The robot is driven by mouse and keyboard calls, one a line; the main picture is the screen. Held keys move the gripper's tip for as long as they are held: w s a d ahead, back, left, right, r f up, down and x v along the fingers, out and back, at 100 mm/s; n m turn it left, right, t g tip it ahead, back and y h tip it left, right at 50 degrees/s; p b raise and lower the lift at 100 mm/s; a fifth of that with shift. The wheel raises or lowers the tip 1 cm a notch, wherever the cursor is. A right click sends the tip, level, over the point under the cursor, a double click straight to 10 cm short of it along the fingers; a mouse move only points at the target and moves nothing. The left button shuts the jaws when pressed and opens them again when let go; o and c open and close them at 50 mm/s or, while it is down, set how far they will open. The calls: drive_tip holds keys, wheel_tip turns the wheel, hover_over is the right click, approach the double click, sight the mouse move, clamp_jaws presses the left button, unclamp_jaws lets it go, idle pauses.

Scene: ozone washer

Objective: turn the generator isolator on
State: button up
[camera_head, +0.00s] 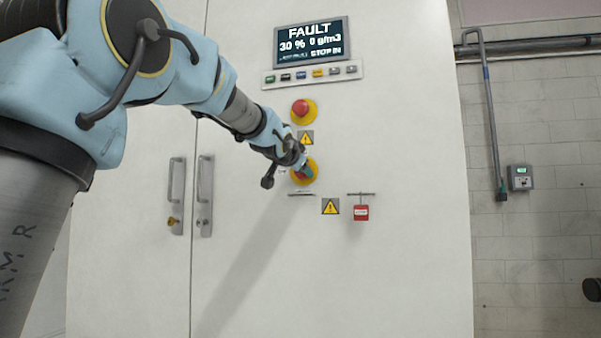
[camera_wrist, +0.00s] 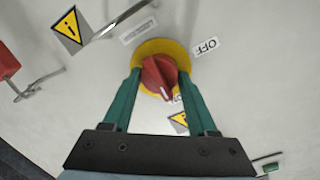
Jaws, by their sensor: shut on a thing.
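The generator isolator is a red rotary knob (camera_wrist: 158,78) on a yellow round plate (camera_wrist: 178,46), on the white cabinet front. In the wrist view my gripper (camera_wrist: 160,84) has its two green fingers on either side of the red knob, closed on it. The knob's white pointer mark faces down toward the gripper's base. An OFF label (camera_wrist: 206,47) is at the plate's upper right; another label below the knob is partly hidden. In the head view my gripper (camera_head: 305,170) is at the lower yellow plate (camera_head: 313,178) and covers much of the knob.
A red emergency stop button (camera_head: 301,107) sits above the isolator. The display (camera_head: 311,43) reads FAULT, 30 %, 0 g/m3, over a row of buttons (camera_head: 312,74). A red tag (camera_head: 361,212) hangs at the lower right. Door handles (camera_head: 205,195) are to the left.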

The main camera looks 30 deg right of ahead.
drive_tip(key=o, duration=1.4)
drive_tip(key=shift+c, duration=0.2)
drive_tip(key=b+v, duration=0.3)
drive_tip(key=v, duration=0.7)
drive_tip(key=shift+s+a+b, duration=0.2)
drive_tip(key=shift+s+b, duration=0.1)
drive_tip(key=shift+r, duration=0.1)
